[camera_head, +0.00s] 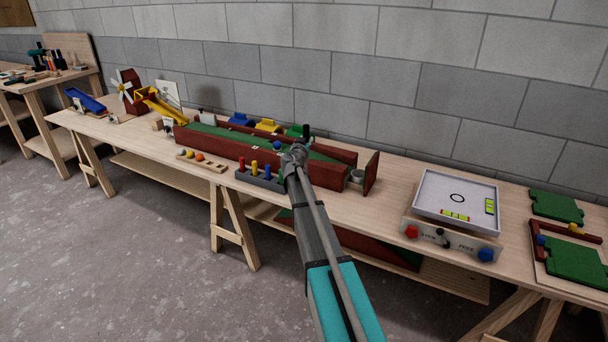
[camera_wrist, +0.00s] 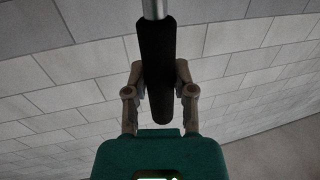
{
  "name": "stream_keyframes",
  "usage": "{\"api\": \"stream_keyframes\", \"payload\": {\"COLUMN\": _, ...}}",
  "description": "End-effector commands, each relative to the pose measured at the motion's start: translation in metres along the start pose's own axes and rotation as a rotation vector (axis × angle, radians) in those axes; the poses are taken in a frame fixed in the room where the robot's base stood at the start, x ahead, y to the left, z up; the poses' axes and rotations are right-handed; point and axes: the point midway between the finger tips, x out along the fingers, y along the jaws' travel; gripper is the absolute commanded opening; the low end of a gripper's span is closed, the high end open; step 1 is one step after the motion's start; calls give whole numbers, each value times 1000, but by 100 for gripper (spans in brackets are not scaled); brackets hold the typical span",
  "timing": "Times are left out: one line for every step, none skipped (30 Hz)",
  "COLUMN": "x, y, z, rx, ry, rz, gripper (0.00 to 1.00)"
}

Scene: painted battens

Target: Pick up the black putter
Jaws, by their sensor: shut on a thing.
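The black putter (camera_wrist: 156,45) shows in the wrist view as a thick black grip with a silver shaft leaving the top of the picture. My gripper (camera_wrist: 160,78) has one finger on each side of the black grip and is shut on it. In the head view my gripper (camera_head: 294,153) is over the long red-walled green lane (camera_head: 225,147). A small dark piece beside it may be the putter's end; most of the putter is hidden or too small to make out there. The putter's head is not visible in the wrist view.
A grey block with coloured pegs (camera_head: 259,178) and a wooden strip with balls (camera_head: 201,160) lie in front of the lane. A white tray game (camera_head: 455,203) and green boards (camera_head: 575,262) are on the right. A grey block wall (camera_head: 330,80) stands behind the bench.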

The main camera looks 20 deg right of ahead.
Motion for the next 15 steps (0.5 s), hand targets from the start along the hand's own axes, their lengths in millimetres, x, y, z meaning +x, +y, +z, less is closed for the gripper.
{"api": "stream_keyframes", "payload": {"x": 0, "y": 0, "z": 0, "rx": 0, "ry": 0, "rz": 0, "gripper": 0}}
{"api": "stream_keyframes", "payload": {"x": 0, "y": 0, "z": 0, "rx": 0, "ry": 0, "rz": 0, "gripper": 0}}
{"api": "stream_keyframes", "payload": {"x": 0, "y": 0, "z": 0, "rx": 0, "ry": 0, "rz": 0, "gripper": 0}}
{"api": "stream_keyframes", "payload": {"x": 0, "y": 0, "z": 0, "rx": 0, "ry": 0, "rz": 0, "gripper": 0}}
{"api": "stream_keyframes", "payload": {"x": 0, "y": 0, "z": 0, "rx": 0, "ry": 0, "rz": 1, "gripper": 0}}
{"api": "stream_keyframes", "payload": {"x": 0, "y": 0, "z": 0, "rx": 0, "ry": 0, "rz": 1, "gripper": 0}}
{"api": "stream_keyframes", "payload": {"x": 0, "y": 0, "z": 0, "rx": 0, "ry": 0, "rz": 1, "gripper": 0}}
{"api": "stream_keyframes", "payload": {"x": 0, "y": 0, "z": 0, "rx": 0, "ry": 0, "rz": 1, "gripper": 0}}
{"api": "stream_keyframes", "payload": {"x": 0, "y": 0, "z": -1, "rx": 0, "ry": 0, "rz": 1, "gripper": 0}}
{"api": "stream_keyframes", "payload": {"x": 0, "y": 0, "z": -1, "rx": 0, "ry": 0, "rz": 1, "gripper": 0}}
{"api": "stream_keyframes", "payload": {"x": 0, "y": 0, "z": -2, "rx": 0, "ry": 0, "rz": 1, "gripper": 0}}
{"api": "stream_keyframes", "payload": {"x": 0, "y": 0, "z": -3, "rx": 0, "ry": 0, "rz": 1, "gripper": 0}}
{"api": "stream_keyframes", "payload": {"x": 0, "y": 0, "z": -4, "rx": 0, "ry": 0, "rz": 1, "gripper": 0}}
{"api": "stream_keyframes", "payload": {"x": 0, "y": 0, "z": -5, "rx": 0, "ry": 0, "rz": 1, "gripper": 0}}
{"api": "stream_keyframes", "payload": {"x": 0, "y": 1, "z": -6, "rx": 0, "ry": 0, "rz": 1, "gripper": 0}}
